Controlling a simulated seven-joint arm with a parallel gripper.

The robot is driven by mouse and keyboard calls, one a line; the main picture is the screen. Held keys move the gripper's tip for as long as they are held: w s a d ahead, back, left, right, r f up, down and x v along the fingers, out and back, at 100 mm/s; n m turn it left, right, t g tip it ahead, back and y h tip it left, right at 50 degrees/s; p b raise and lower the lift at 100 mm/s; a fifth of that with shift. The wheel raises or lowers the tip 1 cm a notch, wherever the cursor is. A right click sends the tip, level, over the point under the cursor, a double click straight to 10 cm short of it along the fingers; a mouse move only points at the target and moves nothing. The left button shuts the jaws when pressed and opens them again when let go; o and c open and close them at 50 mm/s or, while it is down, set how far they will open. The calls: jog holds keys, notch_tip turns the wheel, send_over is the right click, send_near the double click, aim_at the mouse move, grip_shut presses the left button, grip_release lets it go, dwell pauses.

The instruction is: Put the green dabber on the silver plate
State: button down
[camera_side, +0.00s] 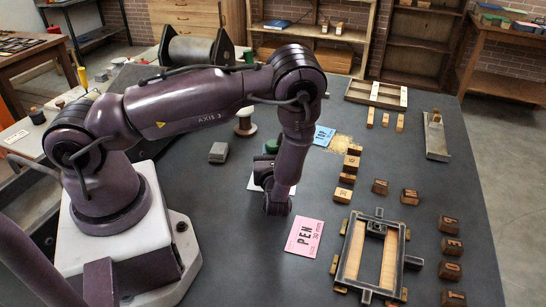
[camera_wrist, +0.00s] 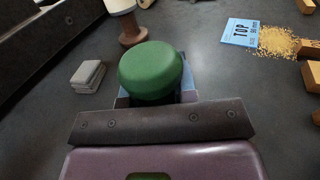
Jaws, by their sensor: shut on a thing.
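The green dabber (camera_wrist: 151,70) has a rounded green head and shows just beyond my gripper's dark crossbar in the wrist view. In the side view its green top (camera_side: 271,146) is partly hidden behind my arm. My gripper (camera_side: 264,168) is shut on the dabber; blue-grey finger parts show on both sides under the head in the wrist view. The exact grip and the dabber's lower part are hidden. A long silver-grey plate (camera_side: 438,148) lies at the right of the table, with a small brass-coloured piece at its far end. My gripper is far to its left.
A blue TOP card (camera_side: 323,135), grains and several wooden blocks (camera_side: 347,179) lie to the right. A pink PEN card (camera_side: 304,238) and dark frame (camera_side: 350,255) lie in front.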

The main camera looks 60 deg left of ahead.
jog(key=shift+f, duration=0.55)
jog(key=shift+f, duration=0.1)
jog(key=c, duration=0.9)
grip_release()
